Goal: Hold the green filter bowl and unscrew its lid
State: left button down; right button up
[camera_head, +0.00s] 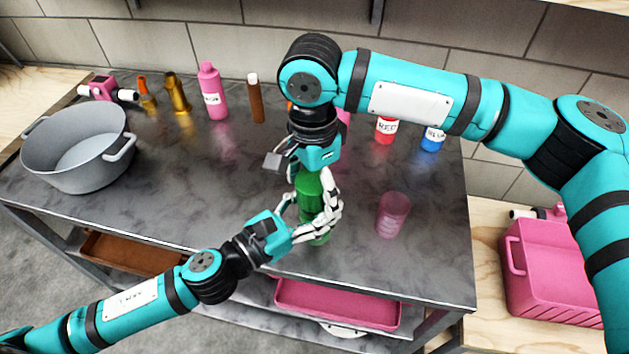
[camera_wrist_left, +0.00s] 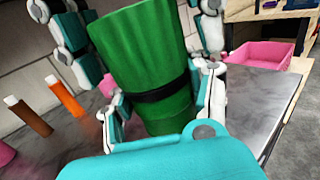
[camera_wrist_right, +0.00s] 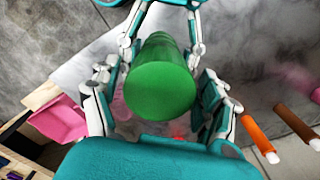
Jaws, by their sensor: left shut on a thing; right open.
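The green filter bowl (camera_head: 309,188) stands upright near the table's front edge. In the left wrist view its ribbed green upper part, the lid (camera_wrist_left: 140,45), sits above a dark band, with the green bowl (camera_wrist_left: 168,118) below. My left gripper (camera_head: 318,218) is shut around the filter from the front; it also shows in the left wrist view (camera_wrist_left: 165,108). My right gripper (camera_head: 308,172) points down from above, open, with its fingers on either side of the lid. In the right wrist view the lid's round top (camera_wrist_right: 160,92) lies between the right fingers (camera_wrist_right: 158,100). Whether they touch it is unclear.
A translucent pink cup (camera_head: 393,214) stands right of the filter. Several bottles, including a pink one (camera_head: 212,92), a red one (camera_head: 386,130) and a blue one (camera_head: 433,138), line the back. A grey pot (camera_head: 80,150) stands at left. The tabletop between pot and filter is clear.

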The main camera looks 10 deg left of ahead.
jog(key=c, duration=1.1)
jog(key=o, duration=1.2)
jog(key=shift+r, duration=2.25)
